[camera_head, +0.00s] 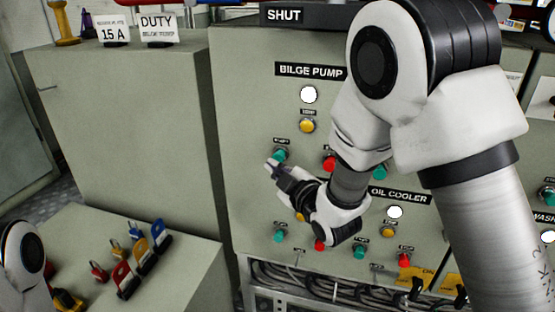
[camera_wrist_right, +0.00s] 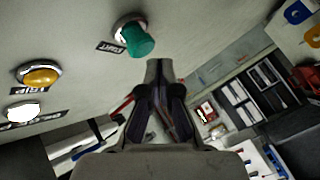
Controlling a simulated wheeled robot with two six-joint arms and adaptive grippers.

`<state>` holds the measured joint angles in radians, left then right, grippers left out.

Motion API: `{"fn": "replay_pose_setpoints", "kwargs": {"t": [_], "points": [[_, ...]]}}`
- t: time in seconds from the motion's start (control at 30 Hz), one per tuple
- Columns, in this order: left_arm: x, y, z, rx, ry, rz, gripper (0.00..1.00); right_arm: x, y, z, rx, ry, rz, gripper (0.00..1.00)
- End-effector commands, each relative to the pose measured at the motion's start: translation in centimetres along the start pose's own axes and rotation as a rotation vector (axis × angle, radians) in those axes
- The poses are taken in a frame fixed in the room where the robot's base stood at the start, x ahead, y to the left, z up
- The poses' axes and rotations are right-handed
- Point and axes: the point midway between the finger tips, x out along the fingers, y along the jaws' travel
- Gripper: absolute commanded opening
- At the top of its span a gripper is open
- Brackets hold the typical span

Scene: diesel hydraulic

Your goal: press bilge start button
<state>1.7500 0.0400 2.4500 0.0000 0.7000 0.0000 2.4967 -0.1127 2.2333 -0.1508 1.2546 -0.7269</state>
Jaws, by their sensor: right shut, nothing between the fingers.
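The bilge pump start button is the green button (camera_head: 280,154) under a small label plate, low on the left of the grey panel's BILGE PUMP (camera_head: 311,71) group. It also shows in the right wrist view as a green button (camera_wrist_right: 138,40) with a metal collar. My right gripper (camera_head: 271,165) is shut and empty, its fingertips just below and left of the green button in the head view. In the right wrist view the gripper (camera_wrist_right: 160,64) tips lie close below and right of the button. Whether they touch it, I cannot tell. My left gripper is out of view.
A red button (camera_head: 329,162) sits right of the green one, partly behind my right arm. A lit white lamp (camera_head: 308,94) and a yellow trip button (camera_head: 307,125) are above. Lower controls are partly covered by my arm.

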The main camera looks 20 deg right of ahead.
Motion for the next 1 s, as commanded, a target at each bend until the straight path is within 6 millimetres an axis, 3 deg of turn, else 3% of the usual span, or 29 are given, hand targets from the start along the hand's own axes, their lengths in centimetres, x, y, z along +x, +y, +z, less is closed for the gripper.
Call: {"fn": "replay_pose_setpoints", "kwargs": {"t": [1.0], "points": [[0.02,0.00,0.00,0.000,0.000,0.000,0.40,0.90,0.67,0.65,0.001,0.000,0.000,0.00]]}}
